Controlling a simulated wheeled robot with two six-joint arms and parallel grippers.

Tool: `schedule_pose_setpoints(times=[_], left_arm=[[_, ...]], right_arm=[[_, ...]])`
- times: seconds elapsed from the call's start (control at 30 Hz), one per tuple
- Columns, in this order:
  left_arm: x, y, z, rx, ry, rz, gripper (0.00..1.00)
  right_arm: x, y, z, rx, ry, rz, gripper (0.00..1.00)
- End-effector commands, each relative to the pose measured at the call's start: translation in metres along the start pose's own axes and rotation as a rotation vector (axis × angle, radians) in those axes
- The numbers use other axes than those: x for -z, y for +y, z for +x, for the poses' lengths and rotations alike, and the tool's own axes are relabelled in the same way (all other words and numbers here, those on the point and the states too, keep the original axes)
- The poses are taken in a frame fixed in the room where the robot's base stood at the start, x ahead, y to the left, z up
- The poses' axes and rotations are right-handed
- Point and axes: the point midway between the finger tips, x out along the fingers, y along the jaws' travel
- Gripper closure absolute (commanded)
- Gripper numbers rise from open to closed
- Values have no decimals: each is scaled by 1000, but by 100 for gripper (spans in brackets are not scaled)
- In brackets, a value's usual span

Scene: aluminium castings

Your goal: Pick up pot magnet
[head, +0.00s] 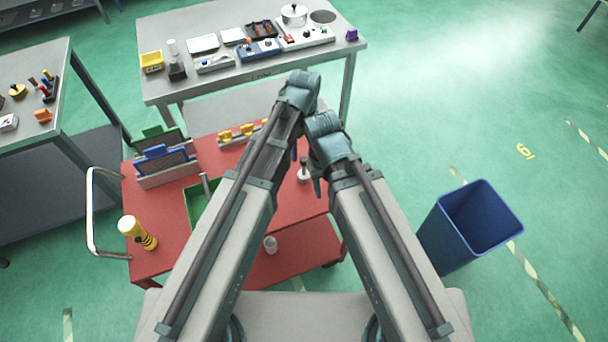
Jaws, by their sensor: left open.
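A small pale round piece with a dark upright stem (304,175) stands on the red cart top, near its right edge; it looks like the pot magnet, but it is too small to be sure. My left gripper (296,152) hangs beside and just above it, open, partly hidden behind my arm links. I cannot tell whether it touches the piece. My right gripper (317,186) points down just right of the piece, mostly hidden by its own wrist; its jaws cannot be made out.
A blue bin (450,235) stands right. A grey table (215,90) with equipment stands behind.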

Motion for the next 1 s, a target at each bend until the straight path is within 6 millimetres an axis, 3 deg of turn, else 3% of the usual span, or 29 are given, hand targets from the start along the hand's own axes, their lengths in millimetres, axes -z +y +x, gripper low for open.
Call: schedule_pose_setpoints(times=[0.03, 0.33, 0.73, 1.0], left_arm=[[0, 0, 15, 0, 0, 0, 13], [0, 0, 57, 0, 0, -1, 13], [1, 1, 68, 0, 0, 0, 13], [5, 6, 97, 0, 0, 0, 13]], right_arm=[[1, -1, 15, 0, 0, 0, 50], [3, -5, 57, 0, 0, 0, 50], [4, -6, 67, 0, 0, 0, 50], [6, -9, 96, 0, 0, 0, 50]])
